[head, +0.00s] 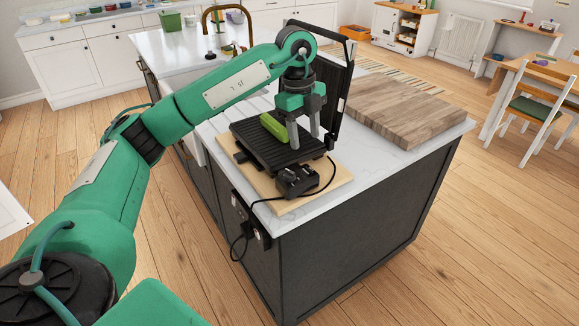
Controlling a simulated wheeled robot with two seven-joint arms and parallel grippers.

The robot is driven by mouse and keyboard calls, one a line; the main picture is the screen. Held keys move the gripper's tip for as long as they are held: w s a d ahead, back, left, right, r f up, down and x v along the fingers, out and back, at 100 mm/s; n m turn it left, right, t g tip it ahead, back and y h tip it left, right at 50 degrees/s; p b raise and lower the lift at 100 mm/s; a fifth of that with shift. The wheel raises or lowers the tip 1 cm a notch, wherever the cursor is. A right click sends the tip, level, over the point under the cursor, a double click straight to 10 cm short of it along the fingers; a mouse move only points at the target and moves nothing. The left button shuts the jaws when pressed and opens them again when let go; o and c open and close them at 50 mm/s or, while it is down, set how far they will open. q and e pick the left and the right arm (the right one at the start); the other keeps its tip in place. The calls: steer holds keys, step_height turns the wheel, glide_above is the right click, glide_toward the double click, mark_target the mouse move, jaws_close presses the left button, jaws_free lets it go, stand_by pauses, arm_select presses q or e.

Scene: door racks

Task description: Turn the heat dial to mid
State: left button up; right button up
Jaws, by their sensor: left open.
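A black contact grill (262,146) with ridged plates stands on a light wooden board on the island, its lid (341,98) raised. A black control box (297,180) sits at its front corner. The heat dial is too small to make out, so its setting cannot be read. A bright green oblong piece (274,127) lies on the lower plate. My left gripper (304,132) points down over the plate, just right of the green piece and behind the control box. It is open, with nothing seen between its fingers. My right gripper is out of view.
A thick wooden chopping block (407,108) lies right of the grill on the white worktop (375,153). A black cord (262,200) runs from the control box to a socket on the island's side. The raised lid stands close beside my left gripper.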

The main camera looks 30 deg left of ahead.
mark_target(290, 171)
arm_select(q)
steer(key=a+r+n+y, duration=0.1)
steer(key=a+r+y, duration=0.1)
steer(key=a, duration=0.2)
steer(key=f+p, duration=0.1)
steer(key=f, duration=0.8)
steer(key=f+p, duration=0.1)
steer(key=f, duration=0.3)
steer(key=shift+s+d+f+p, duration=0.15)
steer(key=shift+s+f+p, duration=0.15)
steer(key=shift+f+p, duration=0.05)
steer(key=shift+c, duration=0.2)
steer(key=c, duration=1)
